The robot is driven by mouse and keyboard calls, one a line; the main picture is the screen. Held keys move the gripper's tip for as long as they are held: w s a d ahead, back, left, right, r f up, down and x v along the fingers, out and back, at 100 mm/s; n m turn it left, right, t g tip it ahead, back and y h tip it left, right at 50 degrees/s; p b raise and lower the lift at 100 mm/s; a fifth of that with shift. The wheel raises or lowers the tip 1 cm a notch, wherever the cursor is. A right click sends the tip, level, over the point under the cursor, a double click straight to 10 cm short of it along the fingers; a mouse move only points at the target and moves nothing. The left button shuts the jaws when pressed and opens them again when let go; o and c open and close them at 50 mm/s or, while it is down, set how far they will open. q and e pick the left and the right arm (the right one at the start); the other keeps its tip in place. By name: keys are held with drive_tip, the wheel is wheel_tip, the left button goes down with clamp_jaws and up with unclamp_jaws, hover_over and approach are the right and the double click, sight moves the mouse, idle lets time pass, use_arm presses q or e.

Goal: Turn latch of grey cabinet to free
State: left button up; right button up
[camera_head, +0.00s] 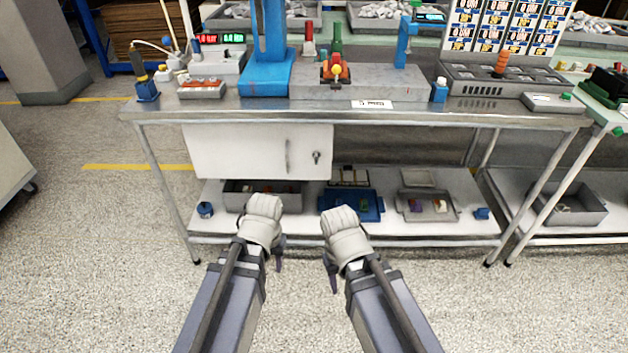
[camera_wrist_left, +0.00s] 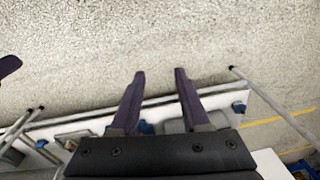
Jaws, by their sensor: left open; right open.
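The pale grey cabinet (camera_head: 235,150) hangs under the left part of the steel workbench. Its front carries a vertical bar handle (camera_head: 288,156) and, to the right of it, a small dark latch (camera_head: 316,157). The latch's exact angle is too small to tell. My left gripper (camera_head: 279,258) is in front of the bench, below and apart from the cabinet. In the left wrist view its two dark fingers (camera_wrist_left: 160,76) are apart with nothing between them. My right gripper (camera_head: 331,274) is open to the right of it, also apart from the cabinet.
The workbench top (camera_head: 450,112) holds test fixtures and tools. The lower shelf (camera_head: 285,226) carries a grey bin (camera_head: 290,201), a blue tray (camera_head: 367,215) and a grey tray (camera_head: 440,215). Bench legs (camera_head: 168,195) stand at the corners. The floor (camera_head: 100,260) in front is clear.

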use_arm(q)
drive_tip(key=w+a+f+n+t+y+b, duration=0.1)
drive_tip(key=w+a+f+b, duration=0.15)
drive_tip(key=f+b, duration=0.3)
drive_tip(key=w+a+f+n+t+y+b, duration=0.1)
drive_tip(key=w+a+f+b, duration=0.15)
drive_tip(key=f+b, duration=0.3)
drive_tip(key=w+a+f+n+t+y+b, duration=0.1)
drive_tip(key=w+a+n+t+y+b, duration=0.15)
drive_tip(key=w, duration=0.55)
drive_tip(key=m+t+h, duration=0.3)
drive_tip(key=t+h, duration=0.2)
drive_tip(key=t, duration=0.8)
approach(316, 160)
drive_tip(key=w, duration=0.2)
drive_tip(key=shift+w+r+b, duration=0.15)
drive_tip(key=shift+w+b, duration=0.3)
drive_tip(key=shift+w, duration=3.35)
clamp_jaws()
